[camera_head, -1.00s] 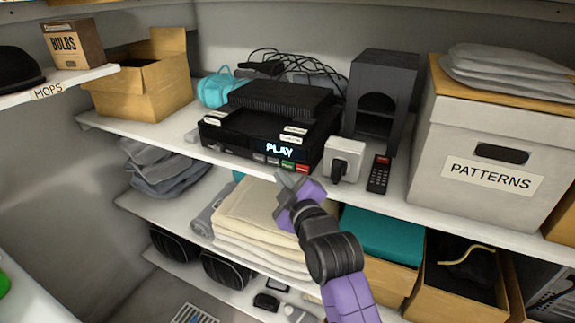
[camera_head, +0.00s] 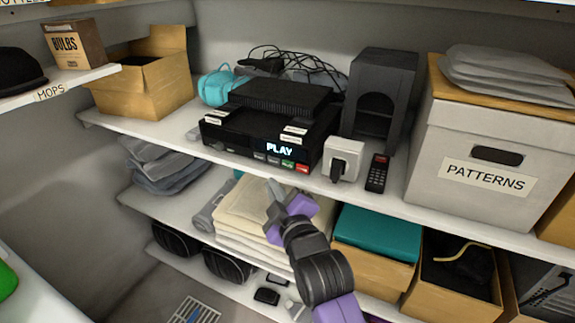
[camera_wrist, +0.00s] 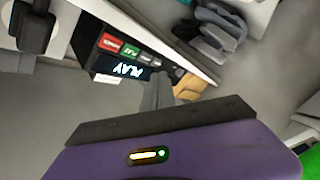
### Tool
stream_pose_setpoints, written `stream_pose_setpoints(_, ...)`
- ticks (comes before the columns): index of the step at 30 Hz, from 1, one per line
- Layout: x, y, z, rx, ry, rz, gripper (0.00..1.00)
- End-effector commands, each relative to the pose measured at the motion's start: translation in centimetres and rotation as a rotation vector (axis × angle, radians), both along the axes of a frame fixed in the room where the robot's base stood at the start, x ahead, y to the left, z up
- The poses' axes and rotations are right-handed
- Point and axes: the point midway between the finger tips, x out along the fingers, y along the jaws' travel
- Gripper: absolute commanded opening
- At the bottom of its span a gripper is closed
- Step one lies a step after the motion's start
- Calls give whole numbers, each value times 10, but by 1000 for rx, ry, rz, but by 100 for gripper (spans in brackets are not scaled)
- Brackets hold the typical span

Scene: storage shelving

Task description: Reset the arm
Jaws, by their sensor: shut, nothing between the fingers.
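My gripper (camera_head: 273,192) is purple and grey and hangs in front of the shelves, below the edge of the middle shelf. In the head view it overlaps the folded cream cloths. Its fingers are together and hold nothing; they also show in the wrist view (camera_wrist: 157,92). The black player (camera_head: 265,140) with a lit "PLAY" display sits on the middle shelf above and behind my gripper. The player also shows, turned over, in the wrist view (camera_wrist: 120,62).
A "PATTERNS" box (camera_head: 480,165) is at right. Cream cloths (camera_head: 240,212) and a teal-topped box (camera_head: 375,235) are on the lower shelf. Open air lies to the left.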

Motion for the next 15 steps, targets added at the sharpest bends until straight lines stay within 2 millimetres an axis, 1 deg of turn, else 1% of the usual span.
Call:
stream_pose_setpoints(5, 0, 0, 0, 4, 2, 0, 0)
stream_pose_setpoints(8, 0, 0, 3, 41, 6, -3, 0)
stream_pose_setpoints(10, 0, 0, 14, 103, -6, -6, 0)
stream_pose_setpoints(12, -2, -3, 38, 181, -41, -7, 0)
stream_pose_setpoints(13, -7, -6, 46, 226, -53, -8, 0)
stream_pose_setpoints(15, -23, -19, 48, 319, -61, -16, 0)
